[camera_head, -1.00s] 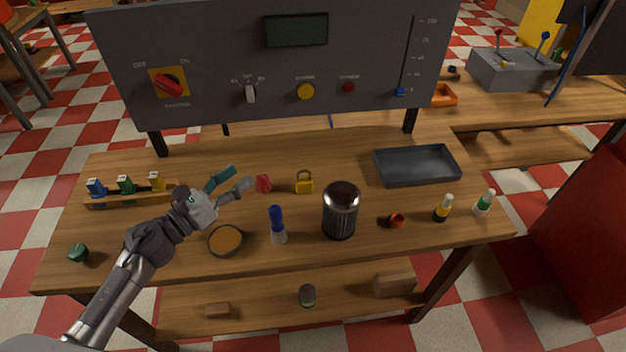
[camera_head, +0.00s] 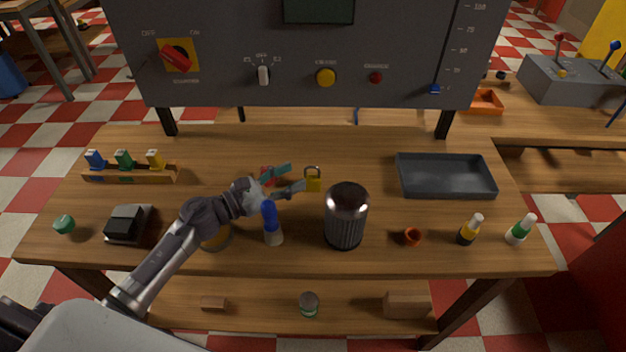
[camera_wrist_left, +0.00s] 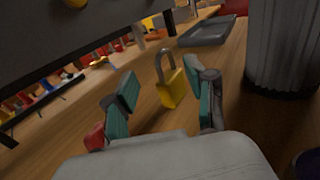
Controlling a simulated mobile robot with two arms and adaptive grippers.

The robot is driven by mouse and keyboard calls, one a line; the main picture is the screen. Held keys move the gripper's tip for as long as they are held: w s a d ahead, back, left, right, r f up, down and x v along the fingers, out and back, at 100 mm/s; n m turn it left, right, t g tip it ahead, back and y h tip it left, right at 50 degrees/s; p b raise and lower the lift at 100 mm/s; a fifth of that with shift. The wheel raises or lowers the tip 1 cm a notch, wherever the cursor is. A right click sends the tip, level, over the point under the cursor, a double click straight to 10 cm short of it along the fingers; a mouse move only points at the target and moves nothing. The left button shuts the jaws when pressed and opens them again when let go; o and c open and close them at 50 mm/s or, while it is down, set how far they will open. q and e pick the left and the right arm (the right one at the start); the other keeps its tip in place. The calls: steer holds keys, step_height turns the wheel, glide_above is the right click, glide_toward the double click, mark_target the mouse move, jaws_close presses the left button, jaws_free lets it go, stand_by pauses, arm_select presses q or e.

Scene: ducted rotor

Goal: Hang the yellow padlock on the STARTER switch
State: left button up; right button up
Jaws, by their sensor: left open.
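The yellow padlock (camera_head: 314,185) stands on the table with its grey shackle upward. My left gripper (camera_head: 291,178) is open just left of it in the head view. In the left wrist view the padlock (camera_wrist_left: 172,88) stands upright between and beyond the spread teal-padded fingers (camera_wrist_left: 158,82), with visible gaps beside it. The red rotary switch (camera_head: 176,57) on a yellow plate, at the panel's left, has OFF and ON marks and points toward OFF; its lower label is too blurred to read surely. My right gripper is not in view.
A dark ribbed canister (camera_head: 345,218) stands right of the gripper, and a blue-topped bottle (camera_head: 272,226) stands near the forearm. A red object (camera_head: 266,174) is partly hidden behind the gripper. A grey tray (camera_head: 445,177) lies right. The grey panel (camera_head: 300,88) rises behind.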

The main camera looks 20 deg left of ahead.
mark_target(307, 179)
arm_select(q)
steer(key=x, duration=0.1)
steer(key=p+x, duration=0.1)
steer(key=x, duration=0.2)
steer(key=shift+d+f, duration=0.25)
steer(key=shift+d, duration=0.2)
steer(key=shift+a, duration=0.1)
jaws_close()
